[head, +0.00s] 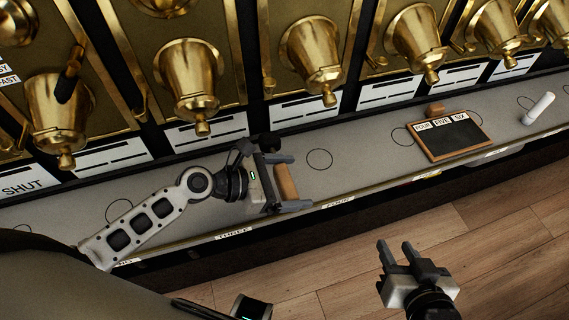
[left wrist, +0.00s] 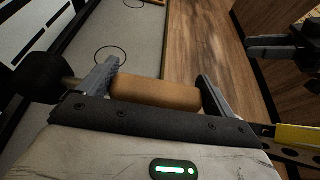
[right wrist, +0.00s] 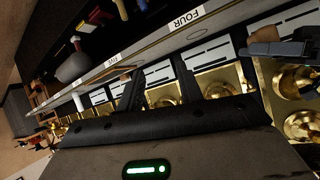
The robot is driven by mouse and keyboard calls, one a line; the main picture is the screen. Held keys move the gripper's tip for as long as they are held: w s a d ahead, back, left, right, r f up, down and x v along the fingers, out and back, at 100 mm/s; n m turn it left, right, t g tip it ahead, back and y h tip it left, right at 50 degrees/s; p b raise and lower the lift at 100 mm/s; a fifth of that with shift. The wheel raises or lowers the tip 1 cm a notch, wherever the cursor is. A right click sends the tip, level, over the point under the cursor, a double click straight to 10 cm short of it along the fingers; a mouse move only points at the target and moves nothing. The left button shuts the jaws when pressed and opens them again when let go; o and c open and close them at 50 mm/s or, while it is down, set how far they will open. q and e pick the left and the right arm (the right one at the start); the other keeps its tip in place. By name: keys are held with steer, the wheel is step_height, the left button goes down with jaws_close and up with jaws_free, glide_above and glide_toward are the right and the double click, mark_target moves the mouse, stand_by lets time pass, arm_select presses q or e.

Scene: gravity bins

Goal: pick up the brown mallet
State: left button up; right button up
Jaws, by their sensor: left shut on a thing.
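The brown mallet (head: 287,182) shows as a short brown cylinder between the fingers of my left gripper (head: 285,183), over the grey ledge. In the left wrist view the brown cylinder (left wrist: 155,93) spans from finger to finger of the left gripper (left wrist: 158,88). A dark rounded piece (left wrist: 32,78) with a tan shaft lies outside the left finger; I cannot tell whether it joins the cylinder. The right wrist view shows the brown end (right wrist: 265,35) too. My right gripper (head: 400,258) is open and empty over the wood floor, at lower right.
A grey ledge (head: 370,155) with printed circles runs below a row of brass bells (head: 312,50). The ledge between gripper and slate is clear.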

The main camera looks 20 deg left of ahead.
arm_select(q)
steer(key=s+d+p, duration=0.2)
steer(key=s+d, duration=0.6)
steer(key=s, duration=0.4)
steer(key=shift+s+d, duration=0.4)
steer(key=o, duration=0.7)
steer(key=c, duration=0.6)
